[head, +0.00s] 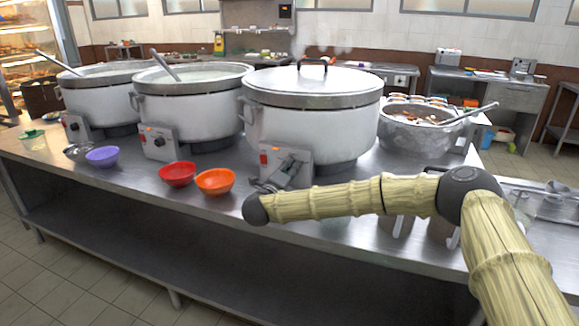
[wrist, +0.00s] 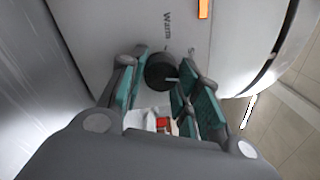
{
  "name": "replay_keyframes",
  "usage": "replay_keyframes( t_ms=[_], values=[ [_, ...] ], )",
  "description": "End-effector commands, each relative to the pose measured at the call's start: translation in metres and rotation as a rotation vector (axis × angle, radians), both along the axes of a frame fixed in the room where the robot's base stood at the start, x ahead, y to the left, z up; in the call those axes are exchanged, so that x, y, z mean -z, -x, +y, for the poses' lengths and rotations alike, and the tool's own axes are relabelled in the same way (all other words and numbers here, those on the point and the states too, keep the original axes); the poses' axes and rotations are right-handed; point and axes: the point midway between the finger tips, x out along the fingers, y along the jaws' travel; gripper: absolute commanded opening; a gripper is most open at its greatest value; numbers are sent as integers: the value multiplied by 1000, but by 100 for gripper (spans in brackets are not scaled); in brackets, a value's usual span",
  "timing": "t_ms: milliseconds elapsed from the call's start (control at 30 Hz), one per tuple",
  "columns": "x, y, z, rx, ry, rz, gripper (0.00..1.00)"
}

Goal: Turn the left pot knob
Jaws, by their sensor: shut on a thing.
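Three big white stockpots stand in a row on the steel table: the left pot (head: 103,98), the middle pot (head: 195,105) and a lidded pot (head: 310,125) at the right. Each has a control box low on its front. The left pot's knob (head: 75,127) and the middle pot's knob (head: 159,142) are dark, with nothing at them. My gripper (head: 291,165) is at the lidded pot's control box and hides its knob in the head view. In the wrist view the fingers (wrist: 165,78) are closed around that dark round knob (wrist: 159,72), near the printed word "Warm".
Red (head: 177,174), orange (head: 215,181) and purple (head: 102,156) bowls stand along the front edge, left of my arm. A metal pot with a ladle (head: 420,132) stands right of the lidded pot. Metal containers (head: 397,226) stand behind my forearm.

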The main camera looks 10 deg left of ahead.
Motion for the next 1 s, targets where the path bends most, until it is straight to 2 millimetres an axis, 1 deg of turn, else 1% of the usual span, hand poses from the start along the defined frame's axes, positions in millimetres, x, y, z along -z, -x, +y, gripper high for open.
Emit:
replay_keyframes(
  t_ms=[200, 400, 967, 1000],
  values=[
    [-1, 0, 0, 0, 123, 33, 9],
    [0, 1, 0, -2, 186, 51, 9],
    [1, 1, 0, -2, 213, 60, 9],
    [1, 1, 0, -2, 213, 60, 38]
  ],
)
